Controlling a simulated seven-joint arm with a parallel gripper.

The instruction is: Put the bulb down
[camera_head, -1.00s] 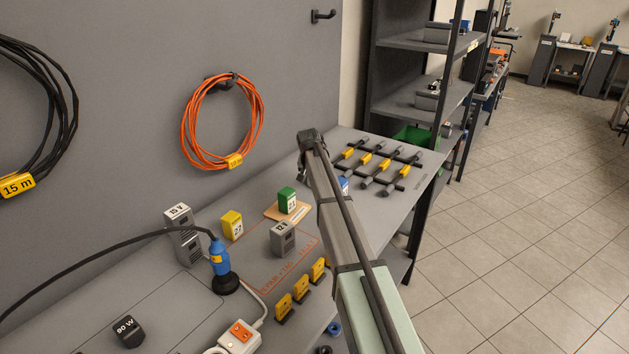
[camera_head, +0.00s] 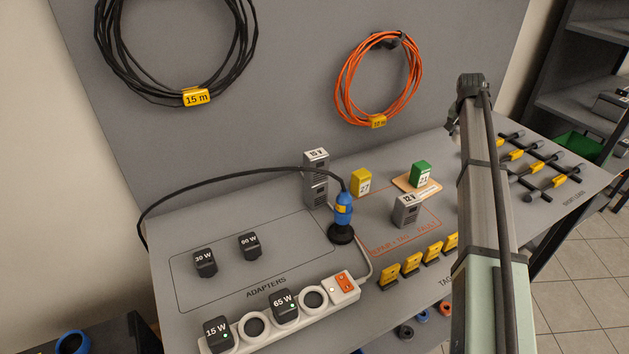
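I see no bulb in the head view. My arm rises from the lower right edge to a dark end near the wall panel. No gripper fingers show there, so I cannot see whether anything is held. The arm hides part of the bench's right half. The grey bench (camera_head: 215,229) stands below the panel.
A blue connector (camera_head: 343,208) with a black cable stands on a dark base. Adapters (camera_head: 205,263), a power strip (camera_head: 357,294), yellow tags (camera_head: 390,276), a yellow block (camera_head: 361,183), a green block (camera_head: 420,174) and grey units (camera_head: 316,180) occupy the bench. Its outlined adapter area has bare space.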

